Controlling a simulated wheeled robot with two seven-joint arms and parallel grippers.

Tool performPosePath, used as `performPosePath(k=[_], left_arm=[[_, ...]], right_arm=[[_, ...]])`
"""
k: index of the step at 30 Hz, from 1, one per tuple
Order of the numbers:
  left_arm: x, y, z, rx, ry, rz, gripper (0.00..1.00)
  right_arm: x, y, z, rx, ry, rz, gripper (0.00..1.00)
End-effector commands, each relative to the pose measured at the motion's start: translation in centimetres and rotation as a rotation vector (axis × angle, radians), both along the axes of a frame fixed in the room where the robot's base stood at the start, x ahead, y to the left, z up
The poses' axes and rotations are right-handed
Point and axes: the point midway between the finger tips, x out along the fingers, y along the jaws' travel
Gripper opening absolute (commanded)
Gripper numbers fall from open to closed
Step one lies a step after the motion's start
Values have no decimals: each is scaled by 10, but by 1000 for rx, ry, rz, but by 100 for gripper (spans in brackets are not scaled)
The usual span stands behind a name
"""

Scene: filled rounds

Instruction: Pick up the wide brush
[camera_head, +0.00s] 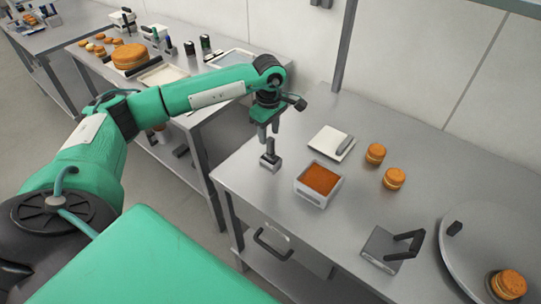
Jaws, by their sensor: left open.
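What looks like the wide brush (270,161) stands upright on the steel table, with a dark handle on top and a pale, broad lower part. My left gripper (268,133) is open, its fingers pointing down just above the brush handle. The jaws look empty. Whether the fingertips touch the handle cannot be told from this angle. My right gripper is not in view.
A white container of orange filling (319,180) stands close to the right of the brush. A black-handled metal tool (382,246) and a round tray (462,262) lie further right.

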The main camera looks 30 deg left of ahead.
Motion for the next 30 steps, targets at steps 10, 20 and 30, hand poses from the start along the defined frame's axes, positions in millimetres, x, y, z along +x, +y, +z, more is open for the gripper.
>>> performPosePath(k=[10, 20, 30], left_arm=[[-2, -6, -31, -1, 3, -1, 44], [-1, -6, -54, -1, -1, -1, 44], [-1, -6, -53, -1, -1, 0, 0]], right_arm=[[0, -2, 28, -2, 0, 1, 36], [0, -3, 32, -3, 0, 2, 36], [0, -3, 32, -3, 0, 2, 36]])
